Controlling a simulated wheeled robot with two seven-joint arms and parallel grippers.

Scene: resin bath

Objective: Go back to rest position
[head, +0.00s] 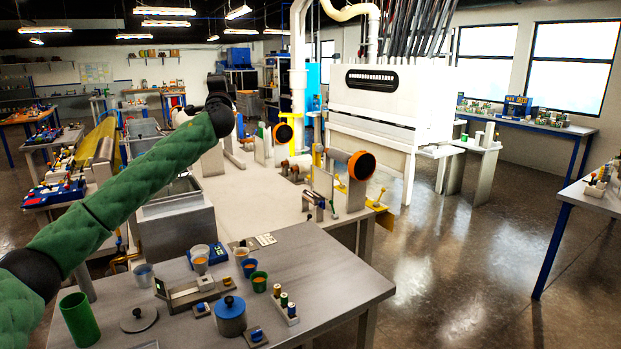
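My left arm, in a green quilted sleeve, comes in from the left edge of the head view and reaches up and away to a black joint. Beyond this joint is a small dark part at the arm's far end. I cannot make out fingers there, nor whether anything is held. The arm's far end is above and beyond the grey workbench (340,290), clear of the things standing on it. My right arm and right gripper do not show.
The near bench holds a green cup (79,319), a blue lidded pot (230,316), a grey lid (138,318) and several small cups. Behind are a grey basin (178,225) and orange-ended cylinders (361,166). The floor (470,260) at right is open.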

